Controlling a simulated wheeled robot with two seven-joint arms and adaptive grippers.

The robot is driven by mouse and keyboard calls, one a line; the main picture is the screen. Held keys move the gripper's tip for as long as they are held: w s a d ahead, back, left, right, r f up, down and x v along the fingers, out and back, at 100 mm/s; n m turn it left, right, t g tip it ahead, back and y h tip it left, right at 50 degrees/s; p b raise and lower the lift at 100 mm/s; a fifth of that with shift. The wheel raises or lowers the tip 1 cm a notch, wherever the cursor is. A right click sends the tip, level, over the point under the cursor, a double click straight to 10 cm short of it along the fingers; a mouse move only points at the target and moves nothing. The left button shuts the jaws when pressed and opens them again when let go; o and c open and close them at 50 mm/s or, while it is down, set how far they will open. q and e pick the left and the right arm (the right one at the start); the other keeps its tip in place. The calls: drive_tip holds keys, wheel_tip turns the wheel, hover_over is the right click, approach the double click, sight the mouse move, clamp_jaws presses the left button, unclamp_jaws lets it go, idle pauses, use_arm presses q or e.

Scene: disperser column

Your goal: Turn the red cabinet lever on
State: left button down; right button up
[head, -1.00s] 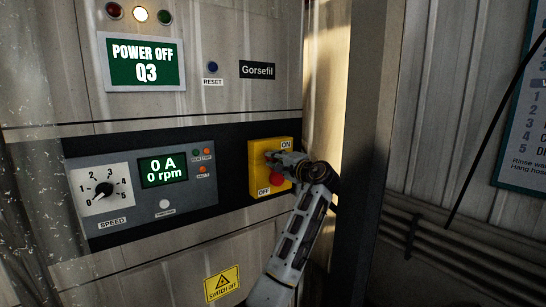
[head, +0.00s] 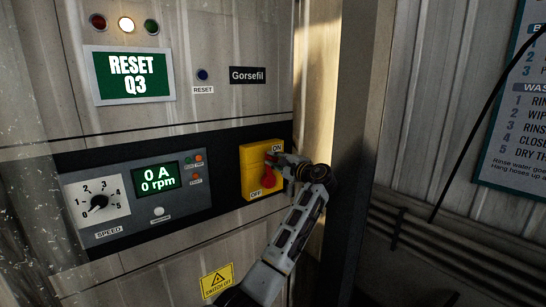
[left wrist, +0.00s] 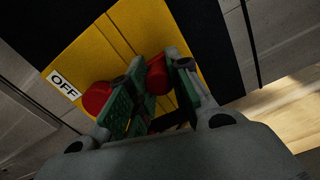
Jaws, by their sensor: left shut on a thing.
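The red lever (head: 268,180) is on a yellow switch plate (head: 249,171) labelled ON at the top right and OFF at the lower left. Its handle points up, toward the ON label. My left gripper (head: 277,159) is at the upper end of the handle, shut on it. In the left wrist view the green-padded fingers (left wrist: 147,98) are at the red handle (left wrist: 157,76), and the lever's round red hub (left wrist: 97,97) is to their left. The fingers hide part of the handle. My right gripper is not in view.
The cabinet display (head: 134,76) reads RESET Q3. A blue RESET button (head: 202,74) is above the switch plate. A speed dial (head: 98,202) and a 0 A, 0 rpm readout (head: 158,180) are to its left. A dark post (head: 352,150) stands close on the right.

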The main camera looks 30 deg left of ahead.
use_arm(q)
drive_tip(key=shift+w+d+m+p, duration=0.15)
drive_tip(key=shift+w+m+p, duration=0.1)
drive_tip(key=shift+m+p, duration=0.1)
idle(0.4)
drive_tip(key=c, duration=1.3)
unclamp_jaws()
drive_tip(key=shift+w, duration=0.15)
drive_tip(key=v, duration=1.2)
drive_tip(key=shift+f, duration=0.1)
